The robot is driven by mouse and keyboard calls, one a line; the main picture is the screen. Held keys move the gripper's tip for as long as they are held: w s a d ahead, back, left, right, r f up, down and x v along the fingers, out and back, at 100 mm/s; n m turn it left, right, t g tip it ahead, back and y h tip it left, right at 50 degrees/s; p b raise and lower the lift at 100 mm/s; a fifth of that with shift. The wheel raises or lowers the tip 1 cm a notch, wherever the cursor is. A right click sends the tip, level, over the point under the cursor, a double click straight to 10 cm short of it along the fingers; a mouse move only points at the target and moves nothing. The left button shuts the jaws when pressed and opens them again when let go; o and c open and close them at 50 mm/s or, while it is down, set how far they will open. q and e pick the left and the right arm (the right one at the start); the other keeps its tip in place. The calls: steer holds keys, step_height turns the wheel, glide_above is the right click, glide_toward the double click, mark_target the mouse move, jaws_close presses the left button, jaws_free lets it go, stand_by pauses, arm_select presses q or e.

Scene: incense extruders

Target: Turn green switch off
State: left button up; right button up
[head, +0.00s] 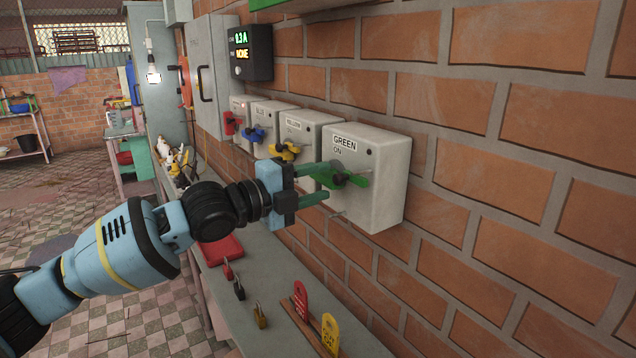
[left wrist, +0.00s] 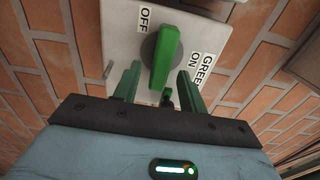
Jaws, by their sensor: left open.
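The green switch is a grey box (head: 385,200) on the brick wall, labelled GREEN and ON, with a green rotary handle (head: 358,181). In the left wrist view the handle (left wrist: 166,55) lies between an OFF label (left wrist: 145,18) and an ON label (left wrist: 194,66); which one it is set to I cannot tell for sure. My left gripper (head: 327,181) is open in front of the switch, its two green fingers on either side of the handle's near part. In the left wrist view the gripper (left wrist: 159,76) shows a gap between each finger and the handle. My right gripper is out of view.
Grey switch boxes with yellow (head: 284,152), blue (head: 253,135) and red (head: 232,123) handles line the wall to the left. A display (head: 249,53) hangs above. Padlocks (head: 260,316), red and yellow tags (head: 329,334) and a red case (head: 220,251) lie on the bench below.

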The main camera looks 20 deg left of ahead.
arm_select(q)
steer(key=v, duration=0.7)
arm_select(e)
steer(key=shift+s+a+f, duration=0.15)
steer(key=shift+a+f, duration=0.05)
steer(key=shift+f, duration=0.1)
arm_select(q)
steer(key=shift+s+f, duration=0.1)
